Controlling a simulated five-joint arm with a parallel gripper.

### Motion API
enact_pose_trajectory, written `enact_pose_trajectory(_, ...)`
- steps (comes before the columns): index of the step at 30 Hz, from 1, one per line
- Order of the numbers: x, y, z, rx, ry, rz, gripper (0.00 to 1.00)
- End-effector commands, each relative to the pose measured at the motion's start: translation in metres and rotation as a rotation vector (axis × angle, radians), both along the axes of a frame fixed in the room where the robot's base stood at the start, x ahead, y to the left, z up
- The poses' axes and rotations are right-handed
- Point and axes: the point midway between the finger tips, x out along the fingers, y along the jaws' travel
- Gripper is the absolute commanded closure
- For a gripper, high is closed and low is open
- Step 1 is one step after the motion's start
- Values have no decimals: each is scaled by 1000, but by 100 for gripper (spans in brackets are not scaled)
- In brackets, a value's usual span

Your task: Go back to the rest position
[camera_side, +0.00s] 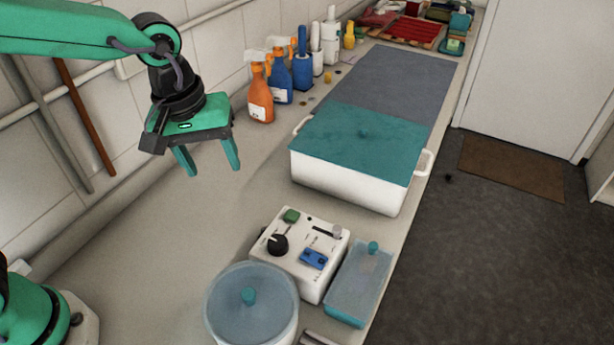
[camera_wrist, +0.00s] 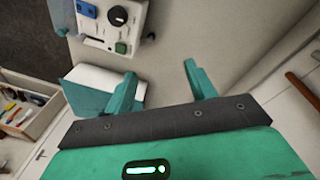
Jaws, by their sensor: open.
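My gripper (camera_side: 208,160) hangs over the counter at the left of the side view, its two green fingers apart and pointing down. Nothing is between them. It is above and to the left of the big white pot with a teal lid (camera_side: 362,145), apart from it. In the wrist view my gripper (camera_wrist: 158,85) also shows open and empty, with bare counter past the fingertips. A white control box (camera_side: 304,252) with a black knob and blue switch stands in front of the pot; the wrist view shows it at the top left (camera_wrist: 112,22).
A round pot with a glassy lid (camera_side: 252,300) and a teal lidded box (camera_side: 358,285) flank the control box. Spray bottles, orange (camera_side: 260,95) and blue (camera_side: 278,75), stand along the wall. The counter (camera_side: 165,245) below my gripper is clear. An open drawer (camera_wrist: 25,115) shows in the wrist view.

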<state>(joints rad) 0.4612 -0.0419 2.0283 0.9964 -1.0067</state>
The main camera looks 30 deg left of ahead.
Motion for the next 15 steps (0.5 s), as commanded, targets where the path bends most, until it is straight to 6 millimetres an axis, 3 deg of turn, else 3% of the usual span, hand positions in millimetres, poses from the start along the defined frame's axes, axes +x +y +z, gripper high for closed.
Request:
enact_pose_trajectory(6, -18, 50, 20, 10, -90, -112, 44)
enact_pose_trajectory(15, -51, 106, 33, 68, -212, -272, 44)
